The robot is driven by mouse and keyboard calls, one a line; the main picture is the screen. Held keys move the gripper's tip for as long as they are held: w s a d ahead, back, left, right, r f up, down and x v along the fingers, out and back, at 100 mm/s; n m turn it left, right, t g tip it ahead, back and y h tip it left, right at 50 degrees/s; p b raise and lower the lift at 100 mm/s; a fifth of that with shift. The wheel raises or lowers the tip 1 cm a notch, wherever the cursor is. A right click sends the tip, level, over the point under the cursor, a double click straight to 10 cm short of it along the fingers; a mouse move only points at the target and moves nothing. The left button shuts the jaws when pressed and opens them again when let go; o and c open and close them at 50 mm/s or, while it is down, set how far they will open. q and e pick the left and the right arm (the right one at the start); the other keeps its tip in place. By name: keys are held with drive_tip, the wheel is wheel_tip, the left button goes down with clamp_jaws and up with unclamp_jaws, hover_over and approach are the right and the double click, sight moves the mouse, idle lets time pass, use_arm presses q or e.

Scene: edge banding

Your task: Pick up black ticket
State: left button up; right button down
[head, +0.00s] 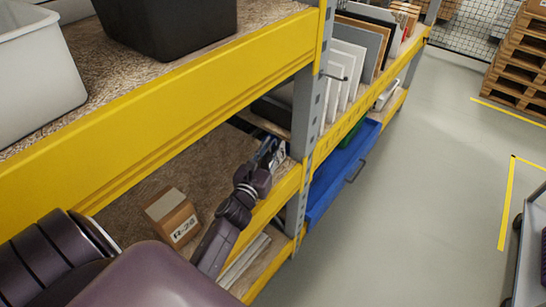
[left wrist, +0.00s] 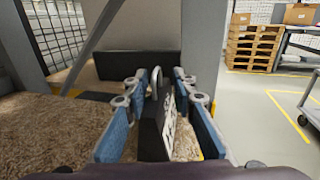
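The black ticket (left wrist: 152,130), a dark upright plate with a rounded top and white lettering on its right side, stands on the brown shelf board in the left wrist view. My left gripper (left wrist: 160,85) has its two blue-padded fingers spread, one on each side of the ticket. Gaps show between the pads and the ticket, so it looks open around it. In the head view my left gripper (head: 268,150) reaches into the lower shelf beside the grey upright; the ticket is hard to make out there. My right gripper is not in view.
A cardboard box (head: 173,218) marked R-26 sits on the lower shelf. The yellow beam (head: 150,100) and grey upright (head: 308,120) are close to my arm. A blue drawer (head: 338,175) and white panels (head: 345,75) are beyond.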

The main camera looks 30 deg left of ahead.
sight(272, 151)
use_arm(q)
clamp_jaws()
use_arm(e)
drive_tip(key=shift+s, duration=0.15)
use_arm(q)
drive_tip(key=shift+s+r, duration=0.1)
drive_tip(key=shift+r, duration=0.05)
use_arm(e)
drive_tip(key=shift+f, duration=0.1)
